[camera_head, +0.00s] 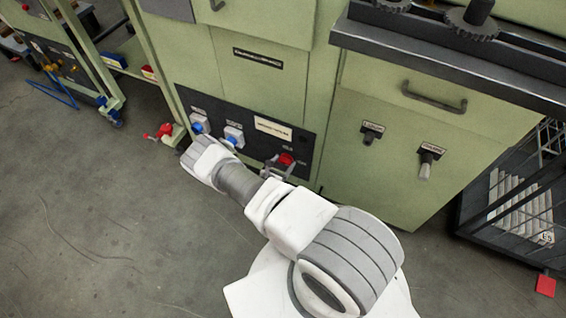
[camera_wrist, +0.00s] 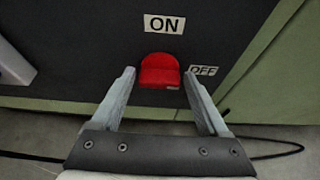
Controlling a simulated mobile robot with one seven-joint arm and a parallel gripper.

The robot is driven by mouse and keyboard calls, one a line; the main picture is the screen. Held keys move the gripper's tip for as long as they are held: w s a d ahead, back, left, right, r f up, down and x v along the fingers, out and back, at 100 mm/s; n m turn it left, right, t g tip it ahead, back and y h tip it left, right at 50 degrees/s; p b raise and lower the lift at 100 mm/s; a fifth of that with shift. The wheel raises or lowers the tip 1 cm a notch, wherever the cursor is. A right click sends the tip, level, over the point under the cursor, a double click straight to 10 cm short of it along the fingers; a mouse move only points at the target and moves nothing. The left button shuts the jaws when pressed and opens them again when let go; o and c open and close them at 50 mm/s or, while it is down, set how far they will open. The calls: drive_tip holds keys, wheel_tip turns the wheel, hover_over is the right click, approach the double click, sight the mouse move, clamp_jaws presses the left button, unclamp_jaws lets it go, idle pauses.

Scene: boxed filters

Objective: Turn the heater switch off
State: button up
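The red heater switch (camera_wrist: 160,71) sits on a dark panel (camera_wrist: 95,45), with an ON label (camera_wrist: 165,24) above it and an OFF label (camera_wrist: 203,71) to its right. In the head view the red switch (camera_head: 286,159) is at the lower right of the dark panel (camera_head: 309,140) on the green cabinet. My gripper (camera_wrist: 159,75) is open, with one finger on each side of the switch and a visible gap on both sides. In the head view my gripper (camera_head: 279,163) is at the switch. I cannot tell whether the fingers touch it.
Two blue sockets (camera_head: 199,127) (camera_head: 234,138) are left of the switch on the panel. A black wire rack (camera_head: 510,205) stands at the far right. The grey floor (camera_head: 110,220) at left is largely clear.

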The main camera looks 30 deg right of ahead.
drive_tip(key=shift+o, duration=1)
drive_tip(key=shift+a+r, duration=0.1)
drive_tip(key=p+v, duration=0.5)
drive_tip(key=v, duration=1.2)
drive_tip(key=shift+s, duration=0.2)
